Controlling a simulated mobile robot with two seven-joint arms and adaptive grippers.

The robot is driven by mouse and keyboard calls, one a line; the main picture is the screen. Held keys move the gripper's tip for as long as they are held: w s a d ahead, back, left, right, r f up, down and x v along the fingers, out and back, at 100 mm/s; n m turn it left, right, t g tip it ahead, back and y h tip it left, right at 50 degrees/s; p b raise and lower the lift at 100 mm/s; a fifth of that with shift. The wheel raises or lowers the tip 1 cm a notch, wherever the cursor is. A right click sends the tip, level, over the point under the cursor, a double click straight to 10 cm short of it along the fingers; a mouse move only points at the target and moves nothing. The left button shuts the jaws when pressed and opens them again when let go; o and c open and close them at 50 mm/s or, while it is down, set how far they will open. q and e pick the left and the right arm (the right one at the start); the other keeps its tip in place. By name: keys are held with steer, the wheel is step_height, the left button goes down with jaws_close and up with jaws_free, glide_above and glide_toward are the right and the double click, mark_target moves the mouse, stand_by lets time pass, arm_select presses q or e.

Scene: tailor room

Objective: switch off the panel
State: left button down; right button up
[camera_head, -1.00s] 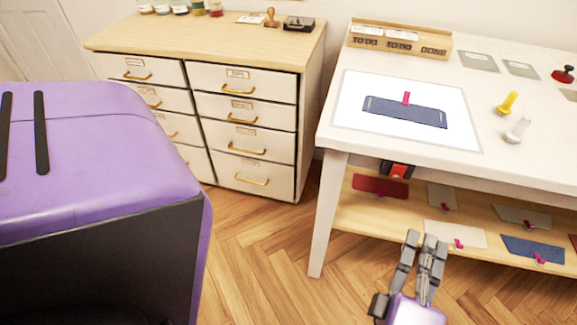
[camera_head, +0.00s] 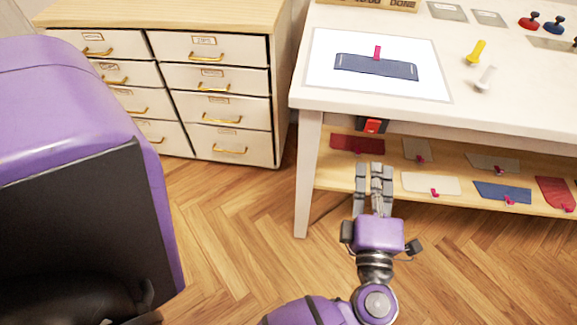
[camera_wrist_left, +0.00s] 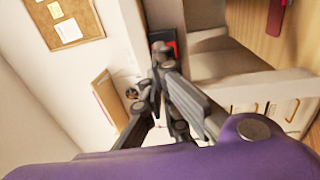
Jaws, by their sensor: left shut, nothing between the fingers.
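The panel (camera_head: 430,86) is a bright white, glowing rectangle on the table top, with a blue fabric piece (camera_head: 350,66) and pink clip lying on it. A black switch box with a red rocker (camera_head: 373,125) is under the table's front edge. My left gripper (camera_head: 375,166) is shut and empty, in front of the table just below the switch in the head view. In the left wrist view the red rocker (camera_wrist_left: 176,48) shows right by the fingertips (camera_wrist_left: 162,52), which partly cover the box. I cannot tell whether they touch. My right gripper is not in view.
The white table (camera_head: 470,118) has a lower wooden shelf (camera_head: 390,190) with several fabric pieces. A drawer cabinet (camera_head: 285,95) stands to the left. Yellow and white tools (camera_head: 476,52) lie right of the panel. The floor (camera_head: 240,225) between is clear.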

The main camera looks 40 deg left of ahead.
mark_target(374, 126)
arm_select(q)
steer(key=x, duration=0.9)
steer(key=shift+p, duration=0.4)
